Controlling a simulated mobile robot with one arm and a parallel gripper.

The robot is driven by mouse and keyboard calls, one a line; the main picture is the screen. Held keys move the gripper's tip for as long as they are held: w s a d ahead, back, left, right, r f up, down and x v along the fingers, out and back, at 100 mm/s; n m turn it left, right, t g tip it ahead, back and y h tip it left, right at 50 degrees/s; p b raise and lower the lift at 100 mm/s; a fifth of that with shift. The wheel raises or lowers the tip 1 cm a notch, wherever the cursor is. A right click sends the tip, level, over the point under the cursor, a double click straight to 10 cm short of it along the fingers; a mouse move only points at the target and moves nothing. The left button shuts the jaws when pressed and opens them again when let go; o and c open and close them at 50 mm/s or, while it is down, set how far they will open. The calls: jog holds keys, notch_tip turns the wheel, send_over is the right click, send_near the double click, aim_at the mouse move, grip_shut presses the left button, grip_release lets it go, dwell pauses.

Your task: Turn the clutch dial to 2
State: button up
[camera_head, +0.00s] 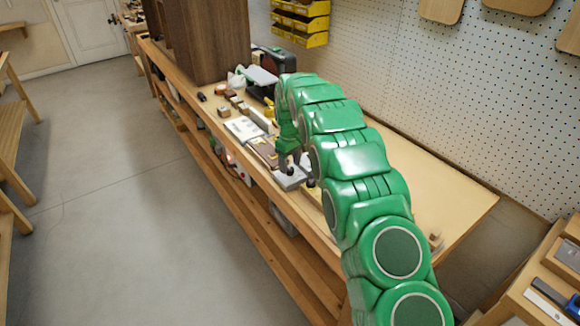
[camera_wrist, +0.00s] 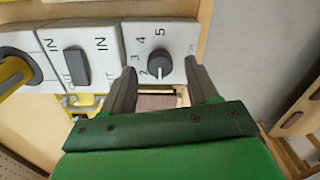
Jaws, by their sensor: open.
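The clutch dial (camera_wrist: 158,65) is a dark round knob on a white panel (camera_wrist: 178,40) in the wrist view. Numbers 2, 3, 4 and 5 run up its left side to the top. A small pale mark on the knob seems to face the bottom of the picture; I cannot tell exactly which number it points to. My gripper (camera_wrist: 160,67) is open, with one finger on each side of the knob in the picture. I cannot tell whether either finger touches it. In the head view my gripper (camera_head: 297,175) is low over the bench's front edge.
Left of the dial panel are a panel with a dark rocker switch (camera_wrist: 76,67) marked IN and another with a round dial and yellow handle (camera_wrist: 12,75). In the head view, small blocks and a white panel (camera_head: 243,129) lie along the bench (camera_head: 400,160). A brown cabinet (camera_head: 205,40) stands behind.

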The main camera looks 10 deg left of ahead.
jog(key=shift+f, duration=0.95)
jog(key=c, duration=1)
jog(key=shift+c, duration=0.2)
jog(key=shift+m, duration=0.3)
jog(key=m, duration=0.3)
jog(key=shift+r+m, duration=0.1)
jog(key=shift+m, duration=2.4)
